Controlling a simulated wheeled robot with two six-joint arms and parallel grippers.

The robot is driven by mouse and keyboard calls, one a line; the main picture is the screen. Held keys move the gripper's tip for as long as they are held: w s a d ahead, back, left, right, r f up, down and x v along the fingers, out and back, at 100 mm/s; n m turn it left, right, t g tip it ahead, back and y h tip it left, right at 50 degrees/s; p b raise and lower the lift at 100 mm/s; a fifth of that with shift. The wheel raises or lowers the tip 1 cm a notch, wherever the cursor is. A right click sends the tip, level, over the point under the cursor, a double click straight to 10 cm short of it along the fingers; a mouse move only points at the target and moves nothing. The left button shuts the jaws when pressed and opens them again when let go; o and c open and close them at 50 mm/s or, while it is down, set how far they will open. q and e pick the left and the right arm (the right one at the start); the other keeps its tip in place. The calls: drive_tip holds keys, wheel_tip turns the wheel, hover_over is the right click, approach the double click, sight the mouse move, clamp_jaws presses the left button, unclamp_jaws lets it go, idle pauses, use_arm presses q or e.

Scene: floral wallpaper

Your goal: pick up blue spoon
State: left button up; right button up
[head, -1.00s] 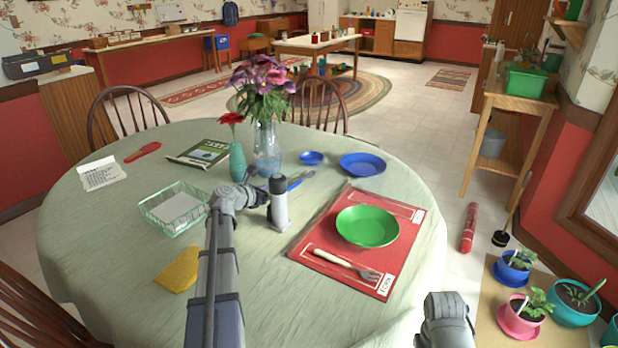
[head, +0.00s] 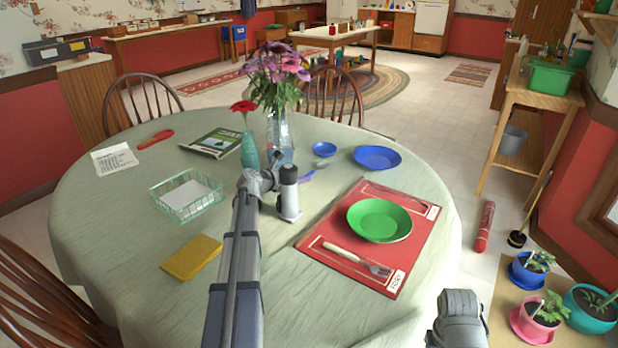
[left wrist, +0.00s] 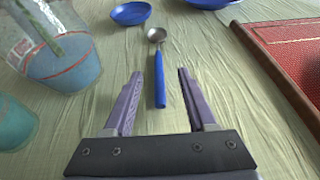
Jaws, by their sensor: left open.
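The blue spoon (head: 322,164) lies on the table behind the vase side of my left wrist; its metal bowl and a bit of blue handle show in the head view, the rest hidden by my arm. In the left wrist view the spoon (left wrist: 159,84) lies with its bowl pointing away and its blue handle toward me. My left gripper (left wrist: 160,74) is open, its two purple fingers on either side of the handle's near end, with nothing held. Whether the fingertips are down at spoon height I cannot tell. My right gripper is not visible; only part of that arm shows.
A glass vase of flowers (head: 280,140) and a teal vase (head: 249,152) stand close on the left. A blue bowl (head: 324,149) and blue plate (head: 377,157) lie beyond. A red placemat (head: 330,246) with a green plate (head: 379,220) lies to the right.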

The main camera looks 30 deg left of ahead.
sight(304, 175)
use_arm(q)
drive_tip(key=b+x, duration=0.1)
drive_tip(key=x, duration=0.2)
drive_tip(key=shift+w+a+f, duration=0.15)
drive_tip(key=shift+w, duration=0.1)
clamp_jaws()
